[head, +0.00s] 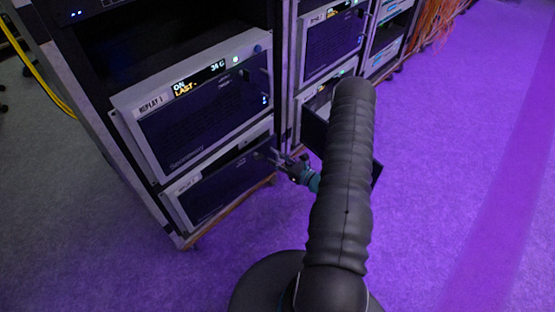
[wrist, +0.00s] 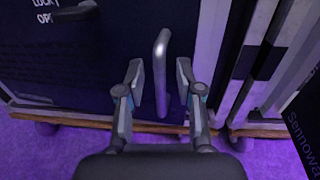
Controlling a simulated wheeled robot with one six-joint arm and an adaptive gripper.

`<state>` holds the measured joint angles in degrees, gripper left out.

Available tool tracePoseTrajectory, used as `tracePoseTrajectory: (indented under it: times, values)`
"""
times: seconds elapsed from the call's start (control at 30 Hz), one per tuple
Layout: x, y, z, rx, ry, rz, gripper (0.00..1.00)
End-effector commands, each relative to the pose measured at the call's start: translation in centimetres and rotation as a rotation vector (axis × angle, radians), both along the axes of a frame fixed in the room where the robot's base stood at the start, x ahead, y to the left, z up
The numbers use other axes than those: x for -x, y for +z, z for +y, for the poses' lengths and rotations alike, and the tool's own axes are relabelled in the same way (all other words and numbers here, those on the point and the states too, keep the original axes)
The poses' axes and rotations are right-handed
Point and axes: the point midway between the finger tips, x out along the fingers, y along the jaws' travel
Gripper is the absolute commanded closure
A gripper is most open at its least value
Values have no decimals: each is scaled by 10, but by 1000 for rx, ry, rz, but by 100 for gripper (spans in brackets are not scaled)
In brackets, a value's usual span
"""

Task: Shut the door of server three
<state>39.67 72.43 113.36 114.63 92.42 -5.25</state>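My gripper (head: 278,158) is at the right end of the lower server (head: 225,186) in the near rack. In the wrist view my gripper (wrist: 160,84) is open, with a finger on each side of an upright silver handle (wrist: 161,62) on a dark front panel (wrist: 85,70). I see gaps between handle and fingers. A dark door-like panel (head: 312,130) stands out from the neighbouring rack, partly hidden behind my arm. A dark panel with light lettering (wrist: 304,120) shows at the right of the wrist view. I cannot read which server is number three.
The server labelled REPLAY 1 (head: 200,118) sits above the lower one. A second rack (head: 325,45) stands close on the right. Yellow cable (head: 40,75) hangs at left, orange cables (head: 435,20) at the far right. The purple-lit floor (head: 460,190) to the right is clear.

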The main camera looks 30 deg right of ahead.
Motion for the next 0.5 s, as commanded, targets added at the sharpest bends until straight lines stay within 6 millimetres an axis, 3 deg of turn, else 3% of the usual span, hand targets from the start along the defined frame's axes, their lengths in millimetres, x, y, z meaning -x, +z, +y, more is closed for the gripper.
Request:
tracePoseTrajectory:
  times: [0.03, 0.13, 0.4, 0.5]
  values:
    - [0, 0, 0, 0, 0, 0, 74]
    - [0, 0, 0, 0, 0, 0, 99]
    - [0, 0, 0, 0, 2, 0, 100]
    - [-10, -4, 2, 3, 30, -4, 100]
